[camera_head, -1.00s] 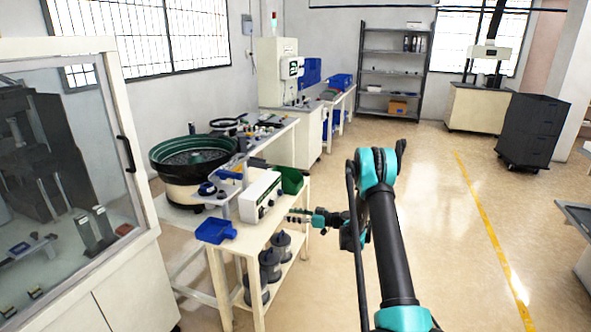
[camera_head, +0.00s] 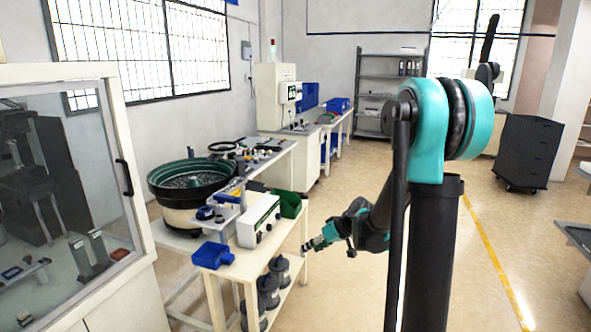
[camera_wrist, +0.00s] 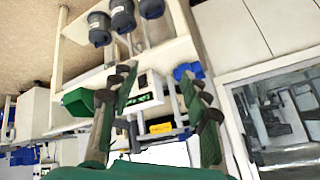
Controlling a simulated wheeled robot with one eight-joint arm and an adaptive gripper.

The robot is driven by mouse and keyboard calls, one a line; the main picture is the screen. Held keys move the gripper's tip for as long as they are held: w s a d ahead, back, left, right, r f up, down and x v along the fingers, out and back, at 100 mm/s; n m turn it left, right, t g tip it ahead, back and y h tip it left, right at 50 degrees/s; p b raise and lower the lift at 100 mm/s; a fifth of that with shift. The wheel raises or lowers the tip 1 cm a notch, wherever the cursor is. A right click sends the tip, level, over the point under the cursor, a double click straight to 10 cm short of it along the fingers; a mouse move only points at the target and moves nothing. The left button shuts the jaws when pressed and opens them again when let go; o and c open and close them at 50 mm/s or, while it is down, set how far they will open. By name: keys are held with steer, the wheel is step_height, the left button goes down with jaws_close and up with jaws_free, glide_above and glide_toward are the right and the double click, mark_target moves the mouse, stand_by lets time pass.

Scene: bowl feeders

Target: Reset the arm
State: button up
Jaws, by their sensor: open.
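My arm rises at the right of the head view and bends down to my gripper (camera_head: 312,245), which is beside the right side of the white feeder bench (camera_head: 228,268). In the wrist view the two fingers of my gripper (camera_wrist: 158,74) are spread apart, open, with nothing held between them. The bench and its white control box (camera_wrist: 145,90) lie beyond the fingers. The gripper looks apart from the bench.
A glazed cabinet (camera_head: 75,200) is at left.

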steer(key=s+d+f+m+h, duration=0.1)
steer(key=s+d, duration=0.3)
steer(key=s, duration=0.4)
steer(key=s+d+f+m+h, duration=0.1)
steer(key=s+d+m+h, duration=0.2)
steer(key=s, duration=0.5)
steer(key=s+d+m+h, duration=0.1)
steer(key=s+d+h, duration=0.2)
steer(key=s+d, duration=0.3)
steer(key=s, duration=0.2)
steer(key=shift+s+f+m, duration=0.35)
steer(key=shift+f+m, duration=0.05)
steer(key=shift+c, duration=0.5)
